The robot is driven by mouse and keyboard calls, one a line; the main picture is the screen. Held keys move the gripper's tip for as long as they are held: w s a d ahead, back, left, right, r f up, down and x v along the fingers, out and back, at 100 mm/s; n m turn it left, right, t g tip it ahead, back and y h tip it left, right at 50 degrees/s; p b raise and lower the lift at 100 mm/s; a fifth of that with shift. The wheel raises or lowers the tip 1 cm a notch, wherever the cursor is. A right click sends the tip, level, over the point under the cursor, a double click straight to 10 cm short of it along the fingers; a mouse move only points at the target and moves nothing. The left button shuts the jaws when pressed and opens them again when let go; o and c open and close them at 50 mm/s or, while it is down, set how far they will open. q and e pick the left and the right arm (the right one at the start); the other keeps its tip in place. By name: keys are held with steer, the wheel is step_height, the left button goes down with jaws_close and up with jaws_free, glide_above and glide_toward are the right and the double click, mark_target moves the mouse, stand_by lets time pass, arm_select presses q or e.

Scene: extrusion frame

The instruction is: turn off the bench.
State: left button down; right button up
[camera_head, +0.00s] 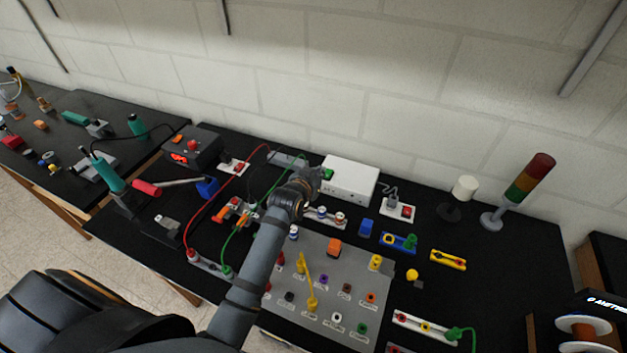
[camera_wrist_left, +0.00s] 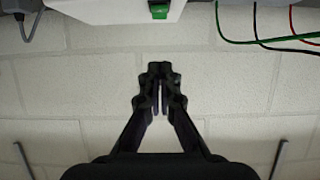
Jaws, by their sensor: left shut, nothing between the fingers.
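The black bench (camera_head: 490,270) carries a white box (camera_head: 350,180) near its wall side. A green rocker (camera_head: 327,174) sits on the box's left front and also shows at the top of the left wrist view (camera_wrist_left: 159,11). A white plate with a red switch (camera_head: 406,211) stands right of the box, with a grey plug and cord beside it. Another white plate with a red switch (camera_head: 239,168) is at the left. My left gripper (camera_head: 314,174) is at the box's left end, near the green rocker; contact cannot be told. Its fingers (camera_wrist_left: 158,70) are shut and empty.
A red, orange and green signal tower (camera_head: 530,178) and a white lamp (camera_head: 465,187) stand at the right. A grey panel (camera_head: 350,270) with colored sockets lies in front. Red and green leads loop left of my arm. A soldering station (camera_head: 192,146) stands at the left.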

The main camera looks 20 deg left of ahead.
arm_select(q)
steer(key=v, duration=0.2)
steer(key=b+v, duration=0.1)
steer(key=v, duration=0.1)
steer(key=shift+s+f, duration=0.3)
steer(key=shift+f, duration=0.05)
steer(key=shift+w+a, duration=0.1)
